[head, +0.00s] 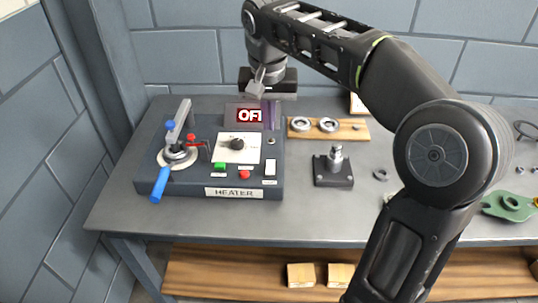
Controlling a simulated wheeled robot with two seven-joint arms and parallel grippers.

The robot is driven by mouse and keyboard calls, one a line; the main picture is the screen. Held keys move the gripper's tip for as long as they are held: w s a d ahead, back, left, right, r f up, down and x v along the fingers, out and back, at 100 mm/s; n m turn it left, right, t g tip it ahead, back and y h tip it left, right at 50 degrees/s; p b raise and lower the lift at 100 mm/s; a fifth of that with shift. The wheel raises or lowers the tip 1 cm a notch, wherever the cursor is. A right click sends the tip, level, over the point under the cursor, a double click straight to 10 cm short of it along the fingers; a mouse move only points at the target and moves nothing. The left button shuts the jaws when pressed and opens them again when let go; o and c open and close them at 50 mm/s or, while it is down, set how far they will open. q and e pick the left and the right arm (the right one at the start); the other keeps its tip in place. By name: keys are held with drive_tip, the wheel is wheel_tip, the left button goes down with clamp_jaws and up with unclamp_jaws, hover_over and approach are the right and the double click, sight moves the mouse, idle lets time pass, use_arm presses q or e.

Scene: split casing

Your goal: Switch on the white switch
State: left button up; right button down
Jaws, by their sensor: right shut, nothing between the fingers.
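The heater box (195,185) stands at the left of the table, with a "HEATER" label on its front. A small upright white switch (269,168) sits at the right end of its sloped panel, beside a red button (244,174). I cannot tell its position from its shape. The display (249,115) shows red letters reading "OF", with the rest cut off behind my right gripper. My right gripper (258,92) is shut and empty, above and behind the panel, apart from the switch. My left gripper is out of view.
The panel also holds a black dial (238,143), a green button (219,167) and a lever with a blue handle (160,184). A wooden board with metal rings (352,133) and a black block with a metal post (334,170) stand to the right. My right arm spans above the table.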

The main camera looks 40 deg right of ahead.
sight(269, 162)
drive_tip(key=f, duration=0.4)
drive_tip(key=w+d+f, duration=0.1)
drive_tip(key=f, duration=0.4)
drive_tip(key=w+f, duration=0.1)
drive_tip(key=f, duration=0.3)
drive_tip(key=shift+d+f, duration=0.15)
drive_tip(key=shift+d, duration=0.15)
